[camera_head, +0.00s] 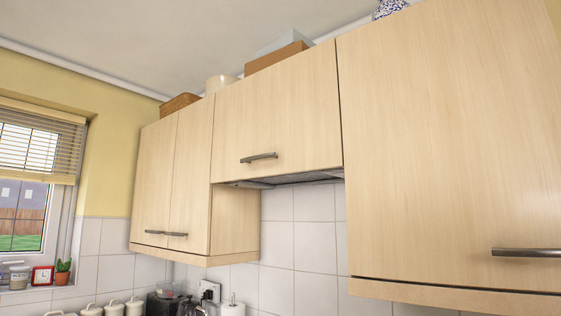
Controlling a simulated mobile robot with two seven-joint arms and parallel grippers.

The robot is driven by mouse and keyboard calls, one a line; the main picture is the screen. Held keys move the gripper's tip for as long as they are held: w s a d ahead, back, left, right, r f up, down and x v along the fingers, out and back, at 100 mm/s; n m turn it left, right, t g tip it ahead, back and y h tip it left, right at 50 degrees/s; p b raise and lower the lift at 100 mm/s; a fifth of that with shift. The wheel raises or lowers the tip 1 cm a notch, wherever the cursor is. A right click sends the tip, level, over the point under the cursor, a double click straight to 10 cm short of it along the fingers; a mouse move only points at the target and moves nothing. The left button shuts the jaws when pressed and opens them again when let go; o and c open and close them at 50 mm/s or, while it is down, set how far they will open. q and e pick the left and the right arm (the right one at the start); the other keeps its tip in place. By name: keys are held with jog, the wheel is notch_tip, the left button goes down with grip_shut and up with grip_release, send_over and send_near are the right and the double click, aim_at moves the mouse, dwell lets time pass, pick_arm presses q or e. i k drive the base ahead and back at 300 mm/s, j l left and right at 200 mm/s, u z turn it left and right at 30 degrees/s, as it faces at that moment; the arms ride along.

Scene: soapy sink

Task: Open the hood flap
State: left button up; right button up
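The hood flap (285,115) is a light wood panel in the middle of the wall cupboards in the head view. It hangs shut, flush with its neighbours. Its grey bar handle (258,158) sits low on the panel, left of its middle. The grey underside of the hood (290,180) shows just below the flap's lower edge. Neither of my grippers is in view, and nothing touches the flap.
A large cupboard (450,140) stands close on the right, and a two-door cupboard (172,185) on the left; both are shut. Boxes (277,59) sit on top. Canisters (113,308) and a dark appliance (163,303) stand below. The space before the flap is clear.

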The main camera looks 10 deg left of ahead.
aim_at(283, 117)
jog(key=i+j+z, duration=0.3)
jog(key=j, duration=0.7)
jog(key=i+j+z, duration=0.15)
jog(key=j+z, duration=0.15)
jog(key=j, duration=0.75)
jog(key=j+z, duration=0.3)
jog(key=j, duration=0.75)
